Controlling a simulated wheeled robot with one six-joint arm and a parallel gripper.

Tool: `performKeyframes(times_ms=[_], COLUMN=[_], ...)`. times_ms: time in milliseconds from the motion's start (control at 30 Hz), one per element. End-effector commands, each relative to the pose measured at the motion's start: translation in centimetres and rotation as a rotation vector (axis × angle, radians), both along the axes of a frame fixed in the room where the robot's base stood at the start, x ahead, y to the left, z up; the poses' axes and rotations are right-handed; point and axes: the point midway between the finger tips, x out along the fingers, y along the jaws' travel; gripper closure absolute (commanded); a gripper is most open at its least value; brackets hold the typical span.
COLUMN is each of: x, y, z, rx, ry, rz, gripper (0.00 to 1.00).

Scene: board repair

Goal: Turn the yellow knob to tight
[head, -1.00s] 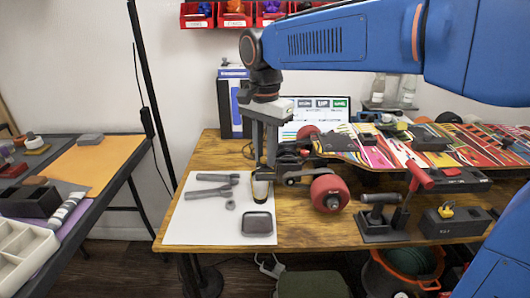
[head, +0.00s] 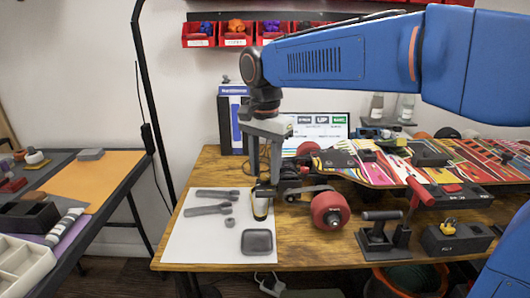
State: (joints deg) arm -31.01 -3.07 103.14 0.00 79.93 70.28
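A small yellow knob-like piece (head: 448,226) sits on top of a black block (head: 458,239) at the front right of the wooden table. My gripper (head: 264,184) points down beside the skateboard's truck (head: 291,181), well left of the black block. A gap shows between its fingers, but the tips overlap dark parts, so I cannot tell whether they hold anything.
A skateboard deck (head: 350,165) with red wheels (head: 330,210) lies across the table. A black fixture with a red lever (head: 418,190) stands left of the block. Grey tools and a grey tray (head: 257,241) lie on the white sheet (head: 205,240). A second table is at left.

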Motion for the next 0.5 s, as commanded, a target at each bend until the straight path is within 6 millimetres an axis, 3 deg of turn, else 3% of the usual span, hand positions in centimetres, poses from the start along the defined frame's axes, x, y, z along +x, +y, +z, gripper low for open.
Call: performKeyframes(times_ms=[167,500], x=[0.1,0.1], y=[0.0,0.0], z=[2.0,8.7], rx=[0.002,0.002], ry=[-0.003,-0.003], rz=[0.0,0.0], gripper=[0.6,0.6])
